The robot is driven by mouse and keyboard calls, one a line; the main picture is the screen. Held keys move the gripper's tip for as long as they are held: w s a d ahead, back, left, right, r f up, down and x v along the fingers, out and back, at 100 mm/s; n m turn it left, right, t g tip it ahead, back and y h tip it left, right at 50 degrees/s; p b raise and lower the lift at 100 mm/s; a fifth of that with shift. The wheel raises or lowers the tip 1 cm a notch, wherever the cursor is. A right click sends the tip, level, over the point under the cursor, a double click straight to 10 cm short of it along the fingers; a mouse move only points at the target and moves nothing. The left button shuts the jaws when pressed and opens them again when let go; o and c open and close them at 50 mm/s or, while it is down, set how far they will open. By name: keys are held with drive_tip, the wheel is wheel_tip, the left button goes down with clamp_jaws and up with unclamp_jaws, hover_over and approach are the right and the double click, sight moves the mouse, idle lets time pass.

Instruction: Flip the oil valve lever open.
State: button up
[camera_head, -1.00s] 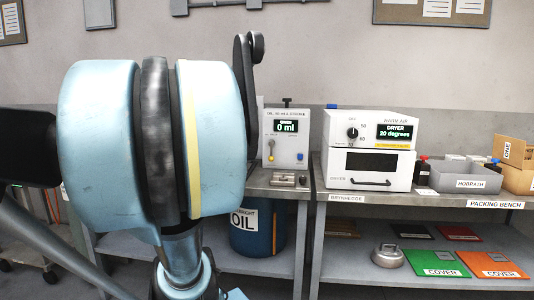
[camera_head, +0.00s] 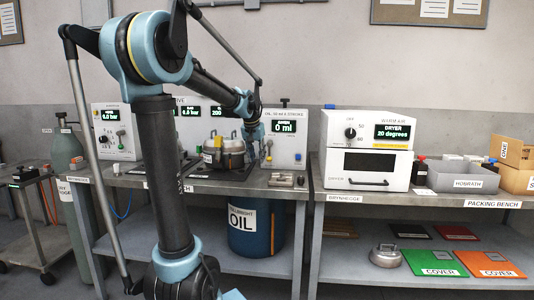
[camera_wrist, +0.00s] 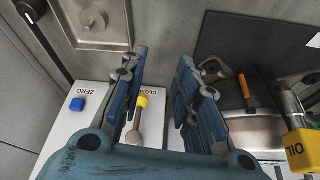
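The oil valve lever (camera_wrist: 138,118) shows in the wrist view as a short metallic stem with a yellow tip, on a white panel beside partly hidden lettering that seems to read CLOSED. In the head view the yellow lever tip (camera_head: 268,158) is at the lower left of the oil panel (camera_head: 284,143), whose display reads 0 ml. My gripper (camera_wrist: 163,64) is open, with blue-grey fingers apart and nothing between their tips. The lever appears in the gap between the fingers, nearer the left one. Contact cannot be told. In the head view the gripper (camera_head: 253,137) is small beside the panel's left edge.
A blue button (camera_wrist: 77,104) marked ZERO is left of the lever. A metal tray (camera_wrist: 97,22) lies beyond the panel.

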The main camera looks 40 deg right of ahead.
sight(269, 146)
drive_tip(key=w+d, duration=0.2)
drive_tip(key=d, duration=0.1)
drive_tip(key=w+d, duration=0.2)
drive_tip(key=d, duration=0.2)
drive_tip(key=w+d, duration=0.2)
drive_tip(key=d, duration=0.2)
drive_tip(key=shift+w+d, duration=0.15)
drive_tip(key=shift+d, duration=0.1)
drive_tip(key=shift+w+d+f, duration=0.1)
drive_tip(key=shift+f, duration=0.4)
clamp_jaws()
